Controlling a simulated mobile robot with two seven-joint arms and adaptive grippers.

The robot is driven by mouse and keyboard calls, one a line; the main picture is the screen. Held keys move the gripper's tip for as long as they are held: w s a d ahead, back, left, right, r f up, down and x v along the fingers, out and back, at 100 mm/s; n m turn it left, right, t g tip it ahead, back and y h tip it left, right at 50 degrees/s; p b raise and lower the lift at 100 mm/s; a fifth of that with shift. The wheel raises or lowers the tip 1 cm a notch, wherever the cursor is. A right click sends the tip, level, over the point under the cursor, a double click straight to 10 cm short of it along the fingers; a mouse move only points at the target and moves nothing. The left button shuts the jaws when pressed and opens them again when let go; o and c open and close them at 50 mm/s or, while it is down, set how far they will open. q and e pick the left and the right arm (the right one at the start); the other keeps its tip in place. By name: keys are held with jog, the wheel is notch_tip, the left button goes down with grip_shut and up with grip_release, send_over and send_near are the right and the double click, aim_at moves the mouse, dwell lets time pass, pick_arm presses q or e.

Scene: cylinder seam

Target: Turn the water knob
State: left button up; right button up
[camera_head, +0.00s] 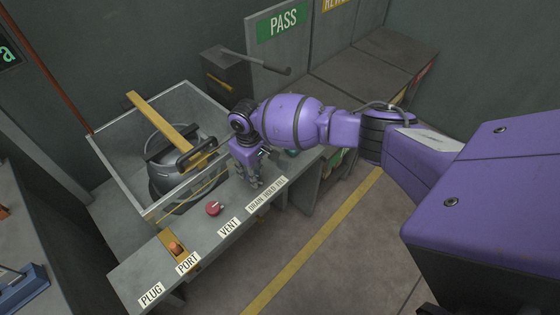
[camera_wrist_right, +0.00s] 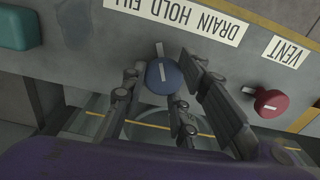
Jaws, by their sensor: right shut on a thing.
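The blue water knob (camera_wrist_right: 166,78) sits on the grey panel beside the DRAIN HOLD FILL label (camera_wrist_right: 188,16), which appears upside down in the right wrist view. A white line on its face stands nearly upright in that view, and a pale tab shows just above it. My right gripper (camera_wrist_right: 162,70) has its fingers on both sides of the knob and is shut on it. In the head view my right gripper (camera_head: 250,178) reaches down at the panel by the label (camera_head: 267,195) and hides the knob. My left gripper is in neither view.
A red knob (camera_head: 214,208) by the VENT label, also in the wrist view (camera_wrist_right: 270,103), is close by. An orange part (camera_head: 175,248) sits near PORT. An open tank (camera_head: 118,143) with a yellow bar (camera_head: 160,122) stands behind the panel. Floor (camera_head: 335,255) in front is free.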

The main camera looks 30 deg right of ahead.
jog(key=shift+w+d+r+n, duration=0.2)
jog(key=shift+d+n, duration=0.25)
jog(key=shift+n, duration=0.45)
jog(key=shift+w, duration=0.1)
jog(key=o, duration=1)
jog(key=shift+f, duration=0.1)
jog(key=shift+a, duration=0.2)
notch_tip(320, 180, up, 12)
jog(key=shift+r, duration=0.1)
